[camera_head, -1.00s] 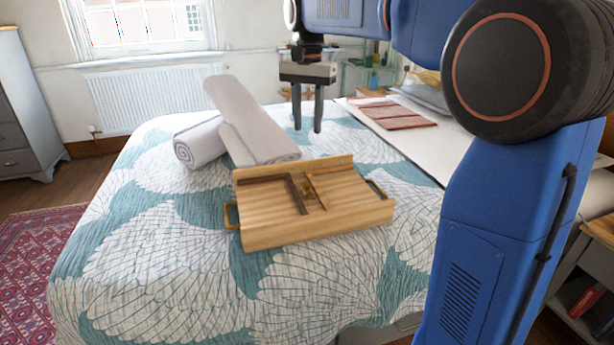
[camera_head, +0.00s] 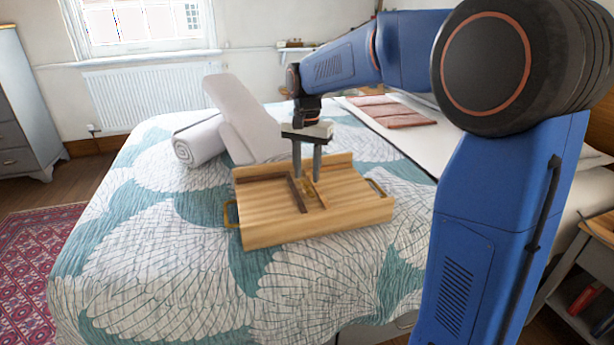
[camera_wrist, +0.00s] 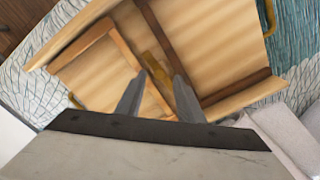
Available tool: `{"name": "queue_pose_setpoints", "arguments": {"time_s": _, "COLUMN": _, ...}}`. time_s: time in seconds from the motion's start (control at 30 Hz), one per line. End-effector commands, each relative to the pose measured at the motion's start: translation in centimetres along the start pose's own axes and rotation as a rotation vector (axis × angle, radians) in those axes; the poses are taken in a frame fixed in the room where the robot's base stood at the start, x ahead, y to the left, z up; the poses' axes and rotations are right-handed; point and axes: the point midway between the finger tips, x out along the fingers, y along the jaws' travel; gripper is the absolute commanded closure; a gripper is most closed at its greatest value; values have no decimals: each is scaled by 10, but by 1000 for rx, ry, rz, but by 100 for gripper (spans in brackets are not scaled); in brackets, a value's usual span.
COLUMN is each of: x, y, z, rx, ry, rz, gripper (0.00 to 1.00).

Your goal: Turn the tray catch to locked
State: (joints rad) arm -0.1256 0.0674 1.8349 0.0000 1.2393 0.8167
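A slatted light-wood tray (camera_head: 268,222) with a raised back edge and brass side handles sits on the bed. A dark strip (camera_head: 296,196) and a lighter brown strip (camera_head: 318,194) cross it. The small brass catch (camera_wrist: 154,66) lies between these strips. It also shows in the head view (camera_head: 307,187), partly hidden by my fingers. My gripper (camera_head: 306,178) points down over the tray's middle, fingers apart and empty. In the wrist view my gripper (camera_wrist: 160,76) has its fingertips on either side of the catch's near end. I cannot tell whether they touch it.
Rolled grey-white towels (camera_head: 245,125) lie behind the tray to the left. Reddish folded pieces (camera_head: 390,110) lie on the white bedding at the back right. The patterned quilt (camera_head: 150,240) is clear left of and in front of the tray.

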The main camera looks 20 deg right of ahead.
Motion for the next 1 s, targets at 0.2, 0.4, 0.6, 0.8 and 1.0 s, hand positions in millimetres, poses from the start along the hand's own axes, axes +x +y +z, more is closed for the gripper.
{"name": "queue_pose_setpoints", "arguments": {"time_s": 0.2, "x": 16, "y": 0, "z": 0, "rx": 0, "ry": 0, "rz": 0, "gripper": 66}}
{"name": "queue_pose_setpoints", "arguments": {"time_s": 0.4, "x": 18, "y": 0, "z": 0, "rx": 0, "ry": 0, "rz": 0, "gripper": 66}}
{"name": "queue_pose_setpoints", "arguments": {"time_s": 0.6, "x": 18, "y": 0, "z": 0, "rx": 0, "ry": 0, "rz": 0, "gripper": 85}}
{"name": "queue_pose_setpoints", "arguments": {"time_s": 0.8, "x": 18, "y": 0, "z": 0, "rx": -1, "ry": 0, "rz": 0, "gripper": 100}}
{"name": "queue_pose_setpoints", "arguments": {"time_s": 1.0, "x": 18, "y": 0, "z": 0, "rx": -26, "ry": 0, "rz": 0, "gripper": 100}}
